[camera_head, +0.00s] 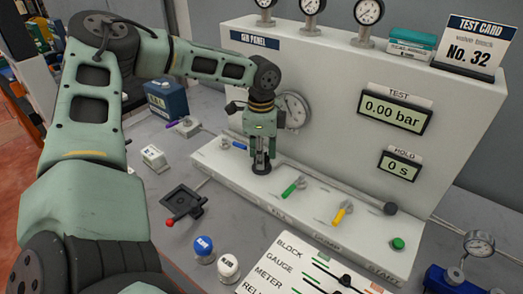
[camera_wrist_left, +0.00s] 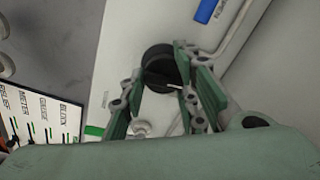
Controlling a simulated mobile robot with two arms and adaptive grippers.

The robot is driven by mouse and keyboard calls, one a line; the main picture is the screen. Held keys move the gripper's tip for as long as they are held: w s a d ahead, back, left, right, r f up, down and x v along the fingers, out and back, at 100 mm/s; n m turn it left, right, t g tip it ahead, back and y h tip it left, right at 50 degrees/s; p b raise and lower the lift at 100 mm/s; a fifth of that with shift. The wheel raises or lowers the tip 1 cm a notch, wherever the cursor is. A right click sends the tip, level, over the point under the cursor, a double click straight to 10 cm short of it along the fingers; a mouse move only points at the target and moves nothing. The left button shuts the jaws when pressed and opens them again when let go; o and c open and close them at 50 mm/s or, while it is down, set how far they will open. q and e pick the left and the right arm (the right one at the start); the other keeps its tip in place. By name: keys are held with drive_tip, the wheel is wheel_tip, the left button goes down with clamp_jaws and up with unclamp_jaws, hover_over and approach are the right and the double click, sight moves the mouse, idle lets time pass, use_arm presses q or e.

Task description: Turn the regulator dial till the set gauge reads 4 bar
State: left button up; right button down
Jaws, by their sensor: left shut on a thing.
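The regulator dial (camera_wrist_left: 157,60) is a round black knob in the left wrist view, with a pale mark on its near side. My left gripper (camera_head: 261,165) points straight down at the air panel's ledge in the head view and hides the dial there. In the left wrist view the fingers of my left gripper (camera_wrist_left: 160,77) lie on both sides of the knob, shut on it. A round gauge (camera_head: 294,110) on the panel face, just right of the gripper, is partly covered by my arm. Its reading is too small to tell. My right gripper is not in view.
The ledge carries a green lever (camera_head: 294,187), a yellow lever (camera_head: 342,213) and a green button (camera_head: 398,243). The test display (camera_head: 393,108) reads 0.00 bar and the hold display (camera_head: 399,166) 0 s. A red-knobbed lever (camera_head: 185,209) and a printed board (camera_head: 290,258) lie in front.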

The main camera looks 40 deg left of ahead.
use_arm(q)
drive_tip(key=shift+s+d+f+m, duration=0.15)
drive_tip(key=shift+s+f+m, duration=0.15)
drive_tip(key=shift+m, duration=0.3)
drive_tip(key=o, duration=0.8)
drive_tip(key=shift+c, duration=0.2)
drive_tip(key=shift+o, duration=1.2)
drive_tip(key=shift+s+r, duration=0.1)
drive_tip(key=shift+r, duration=0.05)
drive_tip(key=shift+w+r, duration=0.1)
drive_tip(key=shift+w, duration=0.1)
drive_tip(key=shift+r, duration=0.2)
wheel_tip(320, 180, up, 12)
drive_tip(key=shift+f, duration=0.25)
